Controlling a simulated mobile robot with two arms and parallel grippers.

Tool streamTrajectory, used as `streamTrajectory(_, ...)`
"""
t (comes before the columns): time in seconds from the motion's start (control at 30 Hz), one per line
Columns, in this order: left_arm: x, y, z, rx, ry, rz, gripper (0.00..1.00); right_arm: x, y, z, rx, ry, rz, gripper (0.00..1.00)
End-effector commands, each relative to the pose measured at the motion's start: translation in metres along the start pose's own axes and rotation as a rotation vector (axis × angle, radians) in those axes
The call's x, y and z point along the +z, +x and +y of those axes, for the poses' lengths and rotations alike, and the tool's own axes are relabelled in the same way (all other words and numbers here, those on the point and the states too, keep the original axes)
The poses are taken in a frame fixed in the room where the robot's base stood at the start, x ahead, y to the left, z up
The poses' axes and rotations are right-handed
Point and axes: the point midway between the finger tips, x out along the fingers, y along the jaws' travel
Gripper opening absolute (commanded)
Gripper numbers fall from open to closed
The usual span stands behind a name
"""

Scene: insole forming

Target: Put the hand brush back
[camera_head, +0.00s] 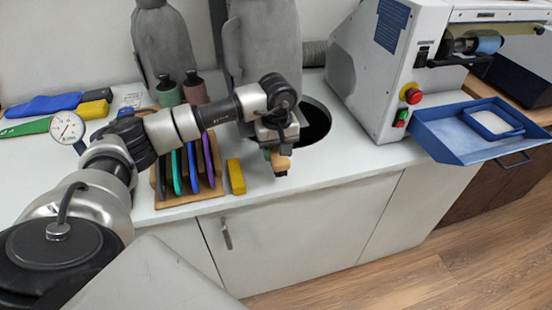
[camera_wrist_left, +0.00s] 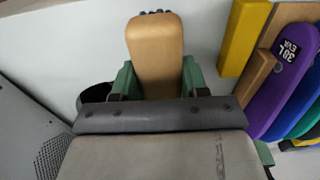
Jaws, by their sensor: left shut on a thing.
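The hand brush (camera_head: 281,162) has a light wooden body and dark bristles. My left gripper (camera_head: 274,152) is shut on it, close to the front edge of the white worktop. In the left wrist view the brush's wooden body (camera_wrist_left: 156,52) stands between the green fingers of my left gripper (camera_wrist_left: 155,82), with dark bristle tips at its far end. Whether the brush touches the worktop cannot be told. My right gripper is not in view.
A wooden rack (camera_head: 188,199) with several coloured insoles stands left of the brush. A yellow block (camera_head: 236,176) lies between them. A dark round hole (camera_head: 314,122) is just behind the gripper. A grinding machine (camera_head: 385,75) with a blue tray (camera_head: 449,143) stands at right.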

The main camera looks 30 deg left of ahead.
Motion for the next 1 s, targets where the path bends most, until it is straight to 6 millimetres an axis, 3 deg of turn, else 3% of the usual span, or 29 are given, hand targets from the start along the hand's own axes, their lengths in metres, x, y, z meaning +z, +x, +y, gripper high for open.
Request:
streamTrajectory(0.4, -0.001, 0.041, -0.002, 0.001, 0.0, -0.001, 0.0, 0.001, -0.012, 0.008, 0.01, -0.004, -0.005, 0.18)
streamTrajectory(0.73, -0.001, 0.046, -0.002, 0.001, 0.001, 0.001, 0.0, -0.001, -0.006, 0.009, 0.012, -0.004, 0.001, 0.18)
streamTrajectory(0.77, -0.001, 0.045, -0.002, 0.001, 0.001, 0.001, 0.47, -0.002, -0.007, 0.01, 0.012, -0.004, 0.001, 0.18)
streamTrajectory(0.9, -0.001, 0.044, -0.002, 0.001, 0.001, 0.0, 0.69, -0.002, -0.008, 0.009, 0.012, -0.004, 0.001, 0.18)
streamTrajectory(1.0, -0.001, 0.044, -0.002, 0.001, 0.001, 0.0, 0.7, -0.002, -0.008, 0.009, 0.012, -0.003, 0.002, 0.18)
